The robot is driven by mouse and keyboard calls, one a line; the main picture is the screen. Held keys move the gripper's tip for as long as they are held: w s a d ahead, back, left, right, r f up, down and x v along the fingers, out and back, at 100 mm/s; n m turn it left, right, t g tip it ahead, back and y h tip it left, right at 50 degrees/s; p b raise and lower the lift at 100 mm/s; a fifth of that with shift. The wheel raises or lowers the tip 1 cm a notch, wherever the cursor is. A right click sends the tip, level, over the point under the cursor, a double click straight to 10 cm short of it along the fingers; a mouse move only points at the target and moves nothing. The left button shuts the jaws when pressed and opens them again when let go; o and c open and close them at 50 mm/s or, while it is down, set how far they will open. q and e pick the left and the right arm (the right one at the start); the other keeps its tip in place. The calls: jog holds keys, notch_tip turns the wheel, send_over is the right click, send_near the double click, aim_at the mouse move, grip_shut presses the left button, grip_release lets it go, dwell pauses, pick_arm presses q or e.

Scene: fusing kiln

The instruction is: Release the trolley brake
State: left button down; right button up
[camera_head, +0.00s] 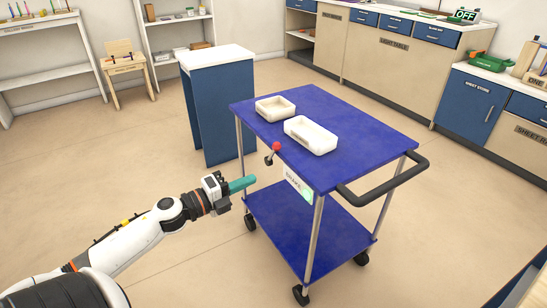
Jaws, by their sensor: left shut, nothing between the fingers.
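A blue two-shelf trolley (366,118) stands in the middle of the camera_head view on dark castors. A short lever with a red knob (276,147) sticks out at its near left side, by the top shelf's edge. I take this to be the brake lever. A pale label plate (299,187) is to the right of the lever, its text too small to read surely. My left gripper (250,181) is shut and empty, with teal fingers, below and left of the red knob and apart from it. My right gripper is not in view.
Two white trays, a smaller one (275,108) and a larger one (311,136), sit on the trolley's top. A black push handle (385,184) juts out at the right. A blue pedestal with a white top (216,56) stands close behind. Floor is clear left of the trolley.

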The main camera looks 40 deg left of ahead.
aim_at(272, 154)
pick_arm(q)
jog(key=w+b, duration=0.1)
jog(key=w, duration=1)
jog(key=shift+w+r+b, duration=0.3)
jog(key=shift+r+b, duration=0.05)
jog(key=shift+r, duration=0.05)
